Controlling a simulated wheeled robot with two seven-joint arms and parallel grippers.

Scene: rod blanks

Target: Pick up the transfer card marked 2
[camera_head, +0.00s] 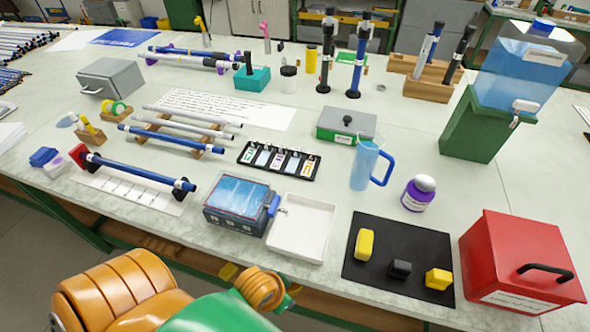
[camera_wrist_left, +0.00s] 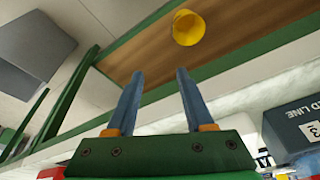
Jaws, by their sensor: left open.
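A black rack (camera_head: 262,172) near the middle of the table holds several upright cards in a row, with green, purple and orange markings. The numbers on them are too small to read, so I cannot tell which card is marked 2. My left gripper (camera_wrist_left: 158,82) is open and empty in the left wrist view, below the table edge, well away from the rack. In the head view my left arm is at the bottom edge, in front of the table; its fingers are not clear. My right gripper is not in view.
Between my arm and the rack stand a blue-topped device (camera_head: 236,204) and a white tray (camera_head: 318,214). A jug (camera_head: 365,165) and green-based box (camera_head: 345,124) are to the rack's right. A rod rack (camera_head: 180,138) is left. A yellow cup (camera_wrist_left: 188,28) shows in the wrist view.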

